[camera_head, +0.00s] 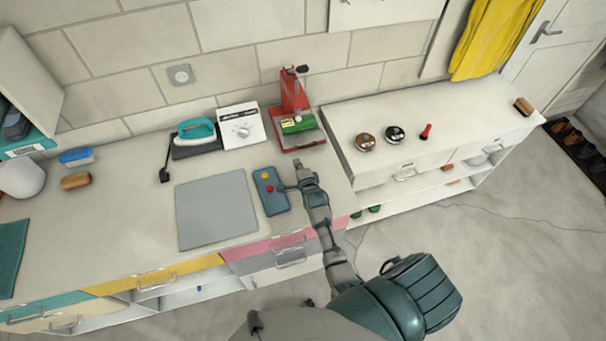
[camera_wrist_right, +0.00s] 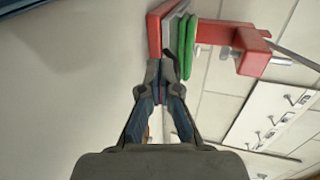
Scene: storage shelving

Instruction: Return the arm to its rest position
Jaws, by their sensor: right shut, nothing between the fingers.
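My right arm reaches over the counter from the lower right in the head view. Its gripper (camera_head: 299,164) is above the counter, between the blue control box (camera_head: 268,191) and the red stand (camera_head: 291,95). In the right wrist view the gripper's fingers (camera_wrist_right: 166,68) are together with nothing between them. They point toward the red stand (camera_wrist_right: 254,51) and its green piece (camera_wrist_right: 188,48); I cannot tell the exact gap. My left gripper is not in view.
A grey mat (camera_head: 216,210) lies left of the control box. A white dial box (camera_head: 241,127) and teal iron (camera_head: 196,131) stand behind. Two round tins (camera_head: 365,142) (camera_head: 394,133) and a red item (camera_head: 426,131) stand on the right cabinet. Open floor lies at right.

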